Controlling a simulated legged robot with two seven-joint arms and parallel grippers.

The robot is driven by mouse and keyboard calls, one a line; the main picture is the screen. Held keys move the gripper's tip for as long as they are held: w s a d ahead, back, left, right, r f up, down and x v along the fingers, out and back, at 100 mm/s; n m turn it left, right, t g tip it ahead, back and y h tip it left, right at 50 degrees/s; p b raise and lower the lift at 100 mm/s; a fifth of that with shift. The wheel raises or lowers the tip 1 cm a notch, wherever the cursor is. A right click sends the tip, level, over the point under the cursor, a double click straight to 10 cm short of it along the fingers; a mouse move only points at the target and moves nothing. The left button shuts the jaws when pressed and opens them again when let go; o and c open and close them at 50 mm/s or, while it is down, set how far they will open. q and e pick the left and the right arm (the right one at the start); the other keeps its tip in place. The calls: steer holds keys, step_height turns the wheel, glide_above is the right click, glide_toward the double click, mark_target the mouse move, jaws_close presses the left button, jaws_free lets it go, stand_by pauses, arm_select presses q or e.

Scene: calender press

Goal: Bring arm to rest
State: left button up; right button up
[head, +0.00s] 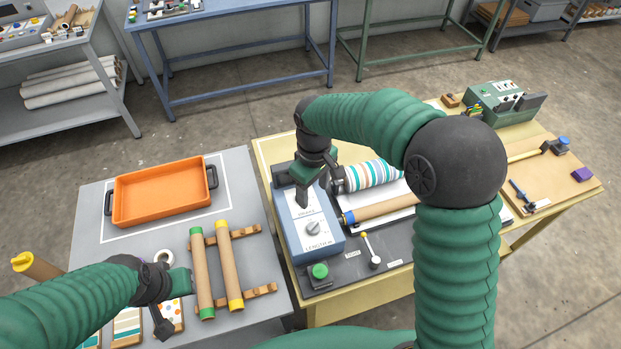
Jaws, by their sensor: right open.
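My right arm (455,255) rises from the bottom, bends at a black elbow and reaches left over the yellow-framed table. Its gripper (320,192) points down above the grey-blue control box (307,228), with its fingers apart and nothing between them. Whether it touches the box is hard to tell. My left arm (70,305) comes in from the lower left. Its gripper (165,318) is over the grey table, near patterned cards and left of the cardboard tubes. Its fingers are partly hidden, so its opening is unclear.
An orange tray (160,190) sits on the grey table (260,190). Two cardboard tubes (230,265) lie on wooden rails. The press has a striped roll (372,175), a lever (370,248) and a green button (319,271). A green control unit (490,105) stands at the back right.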

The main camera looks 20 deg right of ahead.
steer(key=shift+f, duration=0.1)
steer(key=s+d+f+m+t+b, duration=0.1)
steer(key=s+d+f+m+b, duration=0.1)
steer(key=s, duration=0.5)
steer(key=s+d+f+m+t+b, duration=0.1)
steer(key=s+d+f+m+b, duration=0.2)
steer(key=s+f, duration=0.3)
steer(key=shift+s+d+m+t, duration=0.15)
steer(key=shift+s+m+t, duration=0.15)
steer(key=shift+s+m, duration=0.55)
steer(key=shift+s+r, duration=0.1)
steer(key=shift+s, duration=0.15)
